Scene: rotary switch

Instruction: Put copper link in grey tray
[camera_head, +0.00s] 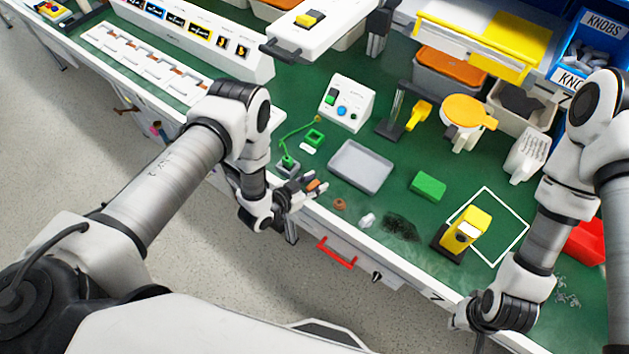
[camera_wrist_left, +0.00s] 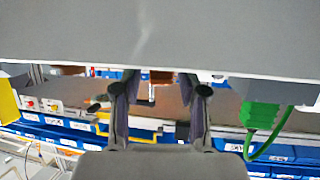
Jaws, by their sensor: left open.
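The grey tray (camera_head: 361,167) lies empty on the green bench top, right of my left gripper. My left gripper (camera_head: 314,189) is open at the bench's front edge; an orange-brown piece (camera_head: 315,184) shows by its fingers, possibly the copper link. In the left wrist view, a brown piece (camera_wrist_left: 160,77) shows between the open fingers (camera_wrist_left: 157,88), partly hidden by a grey band. I cannot tell whether the fingers touch it. A small brown ring-like piece (camera_head: 340,204) lies right of the gripper. My right gripper (camera_head: 470,322) is low at the right; its fingers are unclear.
A green block (camera_head: 428,186) and a yellow device (camera_head: 463,231) stand right of the tray. A white box with buttons (camera_head: 347,103) stands behind it. A green cable (camera_head: 298,131) runs left of it. A crumpled white piece (camera_head: 367,220) and a dark patch (camera_head: 401,227) lie in front.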

